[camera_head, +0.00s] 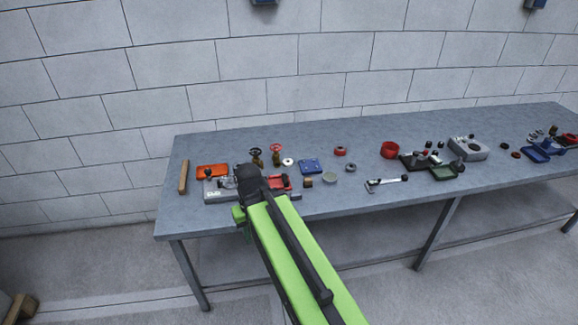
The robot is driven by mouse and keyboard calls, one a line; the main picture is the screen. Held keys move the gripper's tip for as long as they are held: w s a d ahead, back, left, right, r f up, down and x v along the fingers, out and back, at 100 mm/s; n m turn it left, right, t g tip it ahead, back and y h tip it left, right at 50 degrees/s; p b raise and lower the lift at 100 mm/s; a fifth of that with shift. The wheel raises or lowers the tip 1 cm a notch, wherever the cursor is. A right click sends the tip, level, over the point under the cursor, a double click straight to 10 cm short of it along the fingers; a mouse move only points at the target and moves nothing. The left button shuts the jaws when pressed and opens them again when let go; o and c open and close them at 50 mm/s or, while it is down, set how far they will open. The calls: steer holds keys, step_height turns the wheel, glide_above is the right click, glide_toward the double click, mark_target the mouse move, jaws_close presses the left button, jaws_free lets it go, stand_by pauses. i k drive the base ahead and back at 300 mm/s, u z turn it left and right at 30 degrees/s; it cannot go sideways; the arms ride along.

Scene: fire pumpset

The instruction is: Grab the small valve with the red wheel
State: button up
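Two small brass-coloured valves stand close together near the back edge of the grey workbench (340,205). The right one, a small valve with a red wheel (276,157), is upright. The left one, a valve with a darker wheel (256,161), stands right beside it.
An orange tray (212,171) and a wooden block (184,177) lie at the left. A white ring (288,162) and a blue box (309,166) are right of the valves. Red rings, tools and other parts spread rightward. Bare bench lies along the front edge.

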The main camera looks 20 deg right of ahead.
mark_target(276, 157)
steer(key=z, duration=0.65)
steer(key=i, duration=0.95)
steer(key=z, duration=1.55)
steer(key=k, duration=1.35)
steer(key=u, duration=1.2)
steer(key=i, duration=0.5)
steer(key=z, duration=0.05)
